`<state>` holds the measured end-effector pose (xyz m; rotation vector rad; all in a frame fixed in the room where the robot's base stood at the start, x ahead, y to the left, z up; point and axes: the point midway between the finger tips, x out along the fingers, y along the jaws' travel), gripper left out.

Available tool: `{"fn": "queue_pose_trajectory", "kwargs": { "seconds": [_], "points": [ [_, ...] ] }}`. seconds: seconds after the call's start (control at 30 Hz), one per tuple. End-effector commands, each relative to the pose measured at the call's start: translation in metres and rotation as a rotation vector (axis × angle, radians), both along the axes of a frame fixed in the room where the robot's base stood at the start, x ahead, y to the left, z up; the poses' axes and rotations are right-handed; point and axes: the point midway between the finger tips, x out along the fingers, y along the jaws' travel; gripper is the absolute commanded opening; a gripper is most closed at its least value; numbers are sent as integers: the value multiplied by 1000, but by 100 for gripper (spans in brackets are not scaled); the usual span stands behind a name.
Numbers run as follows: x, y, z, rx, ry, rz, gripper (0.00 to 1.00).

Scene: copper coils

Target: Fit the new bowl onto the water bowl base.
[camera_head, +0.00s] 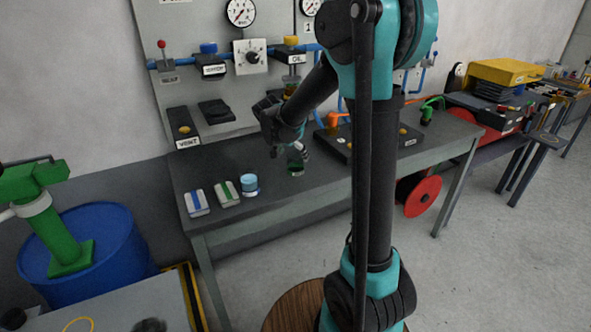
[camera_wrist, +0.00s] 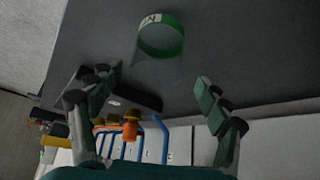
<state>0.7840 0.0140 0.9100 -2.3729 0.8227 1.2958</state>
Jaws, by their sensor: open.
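A clear bowl with a green ring (camera_wrist: 161,38) stands on the grey bench; its white label is partly readable. In the head view my gripper (camera_head: 297,150) is just above that bowl. A blue-topped cup (camera_head: 249,185) stands farther left on the bench. On the panel, the blue-capped base (camera_head: 209,66) has a small label that seems to read water; no bowl is visible under it.
A yellow-capped unit labelled oil (camera_head: 291,57) hangs on the panel. Two pads, one blue-striped (camera_head: 196,203) and one green-striped (camera_head: 227,194), lie at the bench's left end. The bench front is clear.

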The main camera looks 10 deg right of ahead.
Motion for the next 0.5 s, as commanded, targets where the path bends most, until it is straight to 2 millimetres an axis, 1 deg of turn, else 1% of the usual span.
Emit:
{"fn": "queue_pose_trajectory", "kwargs": {
  "seconds": [0.03,0.27,0.4,0.5],
  "points": [
    [2,-2,-4,0,0,-1,77],
    [7,-7,-16,0,0,-1,77],
    [14,-18,-33,0,0,-3,77],
    [19,-21,-44,0,0,-1,77]
  ]
}}
